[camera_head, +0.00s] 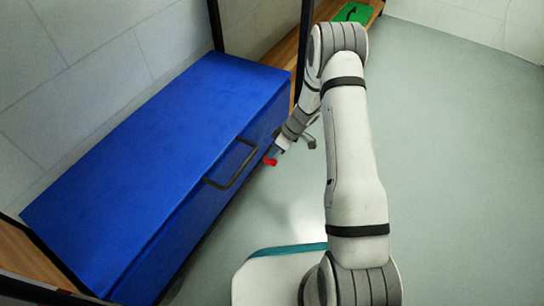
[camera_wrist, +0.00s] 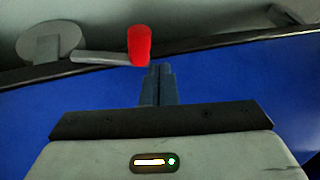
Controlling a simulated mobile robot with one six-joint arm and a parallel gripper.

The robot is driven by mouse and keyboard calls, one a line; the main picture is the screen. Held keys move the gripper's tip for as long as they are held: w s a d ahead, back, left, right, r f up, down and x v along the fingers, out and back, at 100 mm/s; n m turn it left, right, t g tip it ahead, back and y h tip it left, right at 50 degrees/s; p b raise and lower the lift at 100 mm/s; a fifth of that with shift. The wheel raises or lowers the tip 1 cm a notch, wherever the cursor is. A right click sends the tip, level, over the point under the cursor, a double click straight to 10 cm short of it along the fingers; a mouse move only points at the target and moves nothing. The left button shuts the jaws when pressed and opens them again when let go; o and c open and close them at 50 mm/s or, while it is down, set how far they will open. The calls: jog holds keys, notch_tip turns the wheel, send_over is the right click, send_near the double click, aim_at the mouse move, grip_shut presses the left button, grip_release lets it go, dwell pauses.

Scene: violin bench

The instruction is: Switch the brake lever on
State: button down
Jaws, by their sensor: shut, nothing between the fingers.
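The brake lever shows in the wrist view as a round grey plate (camera_wrist: 38,45), a grey arm (camera_wrist: 100,57) reaching right from it, and a red knob (camera_wrist: 139,42) at the arm's end. In the head view only the red knob (camera_head: 270,161) is clear, low beside the blue cabinet's front; the rest of the lever is hidden or too small to tell. My gripper (camera_wrist: 160,70) is shut and empty. Its fingertips are just below and right of the red knob in the wrist view, very close to it; I cannot tell whether they touch. The gripper also shows in the head view (camera_head: 274,154).
A blue cabinet (camera_head: 150,130) with a dark bar handle (camera_head: 232,165) stands left of my arm. A wooden surface with a green item (camera_head: 350,12) is at the back. Open grey floor (camera_head: 450,150) lies to the right.

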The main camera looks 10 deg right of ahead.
jog(key=s+r+p, duration=0.3)
jog(key=s+r, duration=0.3)
jog(key=r, duration=0.2)
jog(key=shift+s, duration=0.35)
notch_tip(320, 180, up, 20)
jog(key=s+m+p, duration=0.2)
jog(key=p, duration=0.8)
jog(key=s+d+r+m+t+h+p, duration=0.1)
jog(key=s+r+p, duration=0.5)
jog(key=r, duration=1)
jog(key=s+d+r+m+t+h+p, duration=0.1)
jog(key=s+d+r+m+h+p, duration=0.2)
jog(key=s+r+m+p, duration=0.3)
jog(key=s+d+r+m+t+h+p, duration=0.1)
jog(key=s+r+p, duration=0.5)
jog(key=r+p, duration=0.8)
jog(key=d+r+m+h, duration=0.1)
jog(key=d+r+m, duration=0.1)
jog(key=r, duration=1)
jog(key=shift+s+d+r, duration=0.15)
jog(key=shift+s+d, duration=0.2)
jog(key=shift+d, duration=0.35)
